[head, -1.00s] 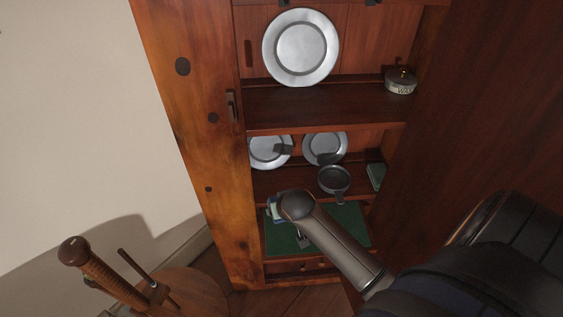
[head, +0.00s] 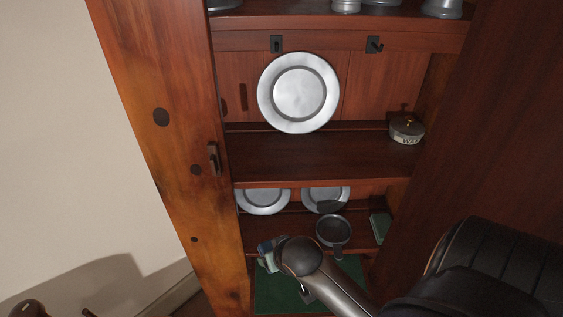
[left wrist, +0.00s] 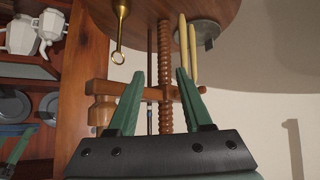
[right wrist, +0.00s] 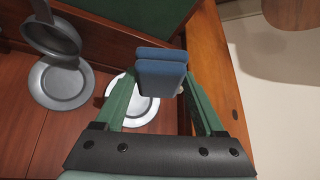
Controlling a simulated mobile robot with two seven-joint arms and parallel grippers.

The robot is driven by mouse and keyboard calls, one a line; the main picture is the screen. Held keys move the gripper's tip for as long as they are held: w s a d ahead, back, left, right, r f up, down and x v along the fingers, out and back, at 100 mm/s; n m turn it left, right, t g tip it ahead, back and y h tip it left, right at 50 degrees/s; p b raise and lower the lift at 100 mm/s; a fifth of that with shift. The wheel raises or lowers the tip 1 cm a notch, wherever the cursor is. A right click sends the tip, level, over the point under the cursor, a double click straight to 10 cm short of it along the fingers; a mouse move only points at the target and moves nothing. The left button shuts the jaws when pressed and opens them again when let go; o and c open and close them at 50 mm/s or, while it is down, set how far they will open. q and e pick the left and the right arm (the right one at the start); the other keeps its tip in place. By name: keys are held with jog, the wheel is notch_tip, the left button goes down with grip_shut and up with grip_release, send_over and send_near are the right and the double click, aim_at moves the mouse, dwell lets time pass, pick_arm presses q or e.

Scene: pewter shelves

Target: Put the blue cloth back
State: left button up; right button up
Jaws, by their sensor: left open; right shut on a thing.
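The blue cloth (right wrist: 160,72) is folded into a thick, two-layered bundle. My right gripper (right wrist: 160,88) is shut on it, one green finger on each side. In the head view the cloth (head: 266,248) shows beside my right wrist, in front of the lower shelf, left of a small dark pan (head: 333,231). My wrist hides part of the cloth, and I cannot tell whether it touches anything. My left gripper (left wrist: 162,75) is open and empty, facing a wooden screw-post stand (left wrist: 165,60); it is outside the head view.
The wooden cabinet (head: 310,155) holds pewter plates (head: 299,92) and a small lidded tin (head: 406,129). A green panel (head: 285,292) lies below the lower shelf. A dark green box or book (head: 381,227) sits at right. The middle shelf is mostly bare.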

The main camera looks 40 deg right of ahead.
jog(key=w+d+f, duration=0.2)
jog(key=d+f, duration=0.1)
jog(key=w+d+f+b, duration=0.1)
jog(key=w+d+f, duration=0.5)
jog(key=d, duration=0.1)
jog(key=shift+w+d+f+b, duration=0.1)
jog(key=shift+f+b, duration=0.05)
jog(key=shift+b, duration=0.15)
jog(key=shift+d+f+b, duration=0.1)
jog(key=shift+f+b, duration=0.2)
jog(key=shift+f, duration=1.35)
jog(key=shift+f, duration=0.2)
jog(key=o, duration=1.3)
jog(key=shift+r, duration=0.1)
